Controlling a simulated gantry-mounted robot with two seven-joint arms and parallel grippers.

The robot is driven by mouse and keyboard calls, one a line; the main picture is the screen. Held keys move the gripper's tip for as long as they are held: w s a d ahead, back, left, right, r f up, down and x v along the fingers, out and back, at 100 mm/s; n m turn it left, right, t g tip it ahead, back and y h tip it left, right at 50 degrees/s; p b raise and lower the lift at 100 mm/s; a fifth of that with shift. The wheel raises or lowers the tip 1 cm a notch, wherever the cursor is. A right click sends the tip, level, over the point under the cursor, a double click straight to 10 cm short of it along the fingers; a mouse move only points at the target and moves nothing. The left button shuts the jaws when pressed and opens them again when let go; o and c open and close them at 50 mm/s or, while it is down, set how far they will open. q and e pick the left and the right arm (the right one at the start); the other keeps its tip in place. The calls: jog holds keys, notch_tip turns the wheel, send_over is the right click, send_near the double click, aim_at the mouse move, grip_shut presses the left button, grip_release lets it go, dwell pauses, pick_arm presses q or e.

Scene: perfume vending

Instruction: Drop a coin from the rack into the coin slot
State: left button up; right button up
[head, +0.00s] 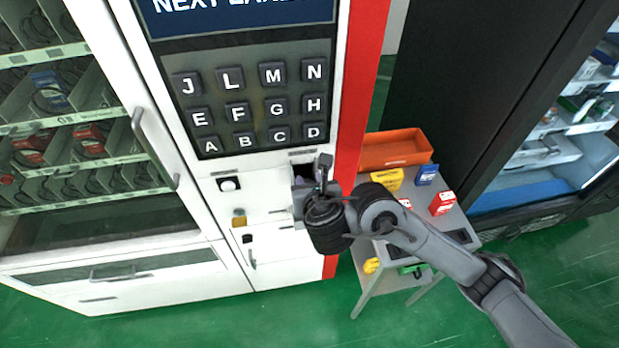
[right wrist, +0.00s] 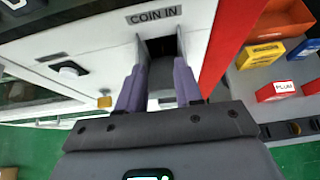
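The coin slot (right wrist: 160,46) is a dark square opening in the white front of the vending machine, under a "COIN IN" label (right wrist: 154,18). In the head view its recess (head: 303,173) is partly hidden by my right gripper (head: 318,178). In the right wrist view my right gripper (right wrist: 160,75) points at the slot, its two fingers apart, with the tips at the left and right sides of the opening. No coin shows between the fingers. I cannot make out a coin or coin rack for certain. My left gripper is not in view.
The keypad (head: 255,108) is above the slot; a round white button (head: 228,184) is to its left. At the right stands a grey cart (head: 440,205) with an orange bin (head: 395,150), a yellow box (head: 386,179), a blue box (head: 427,174) and a red box (head: 442,203).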

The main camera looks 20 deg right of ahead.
jog(key=p+v, duration=0.4)
jog(key=v, duration=0.5)
jog(key=shift+s+r+p, duration=0.2)
jog(key=shift+s+p, duration=0.05)
jog(key=shift+p, duration=0.1)
dwell(0.3)
